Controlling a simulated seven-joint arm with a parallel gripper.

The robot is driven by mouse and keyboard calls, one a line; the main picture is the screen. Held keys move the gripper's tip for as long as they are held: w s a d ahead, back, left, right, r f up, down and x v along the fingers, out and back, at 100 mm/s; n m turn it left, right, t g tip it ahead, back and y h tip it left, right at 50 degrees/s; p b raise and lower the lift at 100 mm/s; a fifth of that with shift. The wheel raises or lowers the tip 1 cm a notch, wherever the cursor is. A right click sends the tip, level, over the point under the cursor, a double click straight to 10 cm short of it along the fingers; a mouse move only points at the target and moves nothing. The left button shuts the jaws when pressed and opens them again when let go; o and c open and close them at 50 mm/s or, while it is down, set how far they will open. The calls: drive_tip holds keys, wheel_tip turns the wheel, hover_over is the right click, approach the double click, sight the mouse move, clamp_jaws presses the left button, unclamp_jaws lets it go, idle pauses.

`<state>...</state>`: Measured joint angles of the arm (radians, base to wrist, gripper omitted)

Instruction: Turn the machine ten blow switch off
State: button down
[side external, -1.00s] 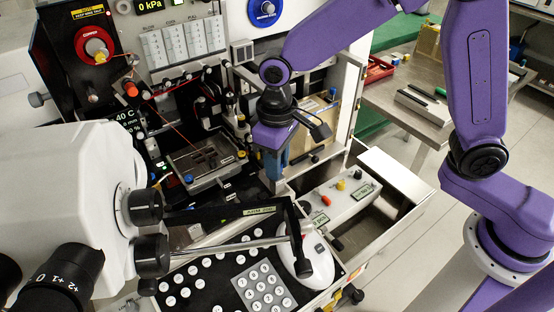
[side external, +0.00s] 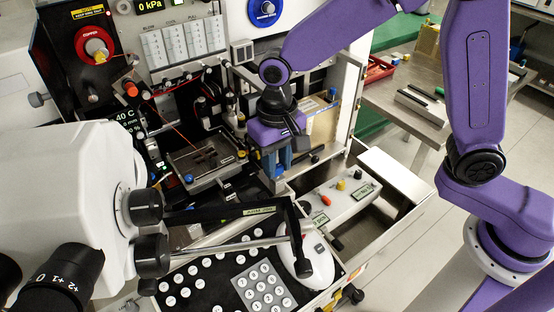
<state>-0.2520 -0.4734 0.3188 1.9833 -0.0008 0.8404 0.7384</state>
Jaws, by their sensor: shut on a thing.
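My gripper (side external: 277,170) points down in the middle of the machine, to the right of the metal work stage (side external: 205,158). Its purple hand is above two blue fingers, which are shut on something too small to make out. The fingertips are low, close to the machine's front ledge. I cannot pick out the blow switch by sight.
A white microscope (side external: 70,185) fills the left front. A black keypad (side external: 215,275) and white mouse (side external: 308,262) lie in front. A grey control box (side external: 335,200) with red and yellow knobs is right of my gripper. A steel bench (side external: 425,105) stands behind right.

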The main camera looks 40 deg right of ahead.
sight(277, 166)
drive_tip(key=shift+r, duration=0.1)
drive_tip(key=c, duration=0.9)
unclamp_jaws()
drive_tip(key=shift+r, duration=0.1)
wheel_tip(277, 166, up, 17)
drive_tip(key=shift+r, duration=0.1)
drive_tip(key=s+d+f+n, duration=0.4)
drive_tip(key=s+d, duration=0.2)
drive_tip(key=s, duration=0.1)
drive_tip(key=s+d+f+n, duration=0.4)
drive_tip(key=s+d+f, duration=0.1)
drive_tip(key=s+d, duration=0.2)
drive_tip(key=s+d+f+n, duration=0.4)
drive_tip(key=s+d, duration=0.3)
drive_tip(key=shift+s+d+f+n, duration=0.1)
drive_tip(key=shift+s+f+n, duration=0.15)
drive_tip(key=shift+s+n, duration=0.15)
